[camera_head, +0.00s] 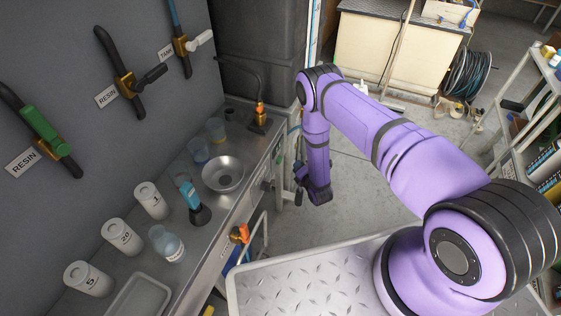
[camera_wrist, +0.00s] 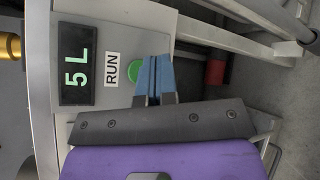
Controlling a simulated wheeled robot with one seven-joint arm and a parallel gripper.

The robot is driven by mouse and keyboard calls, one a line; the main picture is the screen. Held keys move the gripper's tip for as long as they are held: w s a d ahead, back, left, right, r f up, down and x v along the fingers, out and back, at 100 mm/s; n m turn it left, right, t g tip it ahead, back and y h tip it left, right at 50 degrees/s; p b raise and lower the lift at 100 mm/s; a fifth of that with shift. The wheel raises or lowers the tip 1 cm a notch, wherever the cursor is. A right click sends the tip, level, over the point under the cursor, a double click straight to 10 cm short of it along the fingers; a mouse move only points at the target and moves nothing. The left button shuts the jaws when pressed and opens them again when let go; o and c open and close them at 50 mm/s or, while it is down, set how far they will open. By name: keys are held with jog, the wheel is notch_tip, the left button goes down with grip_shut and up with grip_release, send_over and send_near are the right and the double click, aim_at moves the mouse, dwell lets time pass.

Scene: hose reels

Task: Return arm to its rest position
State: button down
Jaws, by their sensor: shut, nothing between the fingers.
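My purple arm (camera_head: 345,115) reaches from its base at the right and bends down beside the end of the workbench (camera_head: 240,215). My gripper (camera_wrist: 154,72) is shut and empty, its blue fingers together in the wrist view. In the head view, the wrist hangs low near the bench's right side, and the fingers are hard to make out. In the wrist view the fingertips lie in front of a grey panel (camera_wrist: 120,30) and beside a green button (camera_wrist: 168,72), partly covered by the fingers. I cannot tell whether they touch. A display (camera_wrist: 77,64) reads "5 L", and a label (camera_wrist: 113,69) reads "RUN".
A shelf rack (camera_head: 515,125) stands at the right. Grey floor (camera_head: 365,195) is open beyond my arm.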

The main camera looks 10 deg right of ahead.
jog(key=shift+s+d, duration=0.35)
jog(key=shift+d, duration=0.05)
jog(key=shift+w, duration=0.1)
